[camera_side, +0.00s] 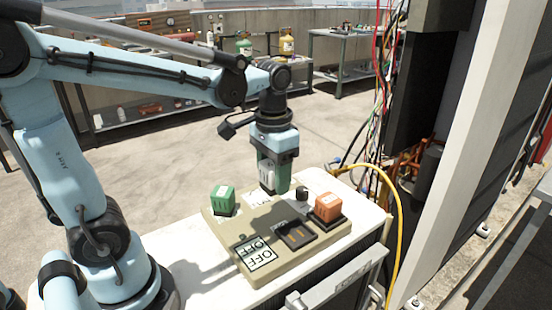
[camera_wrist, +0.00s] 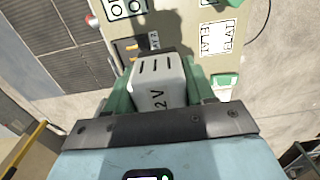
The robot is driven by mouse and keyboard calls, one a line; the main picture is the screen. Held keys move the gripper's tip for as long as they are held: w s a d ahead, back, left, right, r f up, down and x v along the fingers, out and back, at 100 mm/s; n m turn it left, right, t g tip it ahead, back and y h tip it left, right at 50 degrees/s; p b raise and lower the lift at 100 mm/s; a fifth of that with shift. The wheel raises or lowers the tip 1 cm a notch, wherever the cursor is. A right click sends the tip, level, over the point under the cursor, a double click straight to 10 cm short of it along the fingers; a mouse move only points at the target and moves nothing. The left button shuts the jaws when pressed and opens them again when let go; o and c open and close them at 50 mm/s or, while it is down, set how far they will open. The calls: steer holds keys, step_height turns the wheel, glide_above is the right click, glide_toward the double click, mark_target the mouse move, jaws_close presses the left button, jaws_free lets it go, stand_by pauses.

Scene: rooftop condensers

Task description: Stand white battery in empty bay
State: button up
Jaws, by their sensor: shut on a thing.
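My gripper (camera_side: 272,184) is shut on the white battery (camera_wrist: 158,82), which sits between its green fingers with slots and "2 V" lettering showing in the wrist view. In the side view the white battery (camera_side: 267,177) is mostly hidden by the fingers. It is held over the back part of the beige panel (camera_side: 225,237); whether it touches cannot be told. The empty bay (camera_side: 296,236) is a dark socket with gold contacts, nearer the side camera than the gripper. In the wrist view the bay (camera_wrist: 127,46) is partly covered by the battery.
A green battery (camera_side: 222,200) stands at the panel's left and an orange battery (camera_side: 327,207) in a dark bay at its right. A black knob (camera_side: 302,193) stands near the gripper. An "OFF" label (camera_side: 256,253) lies at the front. A yellow cable (camera_side: 398,225) runs along the right.

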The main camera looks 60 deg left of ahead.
steer(key=shift+d, duration=0.5)
steer(key=d+f, duration=0.1)
steer(key=w+d+f, duration=0.1)
steer(key=d+f, duration=0.1)
steer(key=w+d+f, duration=0.1)
steer(key=shift+d+f, duration=0.25)
steer(key=shift+f, duration=2.05)
steer(key=shift+f, duration=0.55)
steer(key=o, duration=1.3)
steer(key=shift+r, duration=0.1)
step_height(320, 180, up, 12)
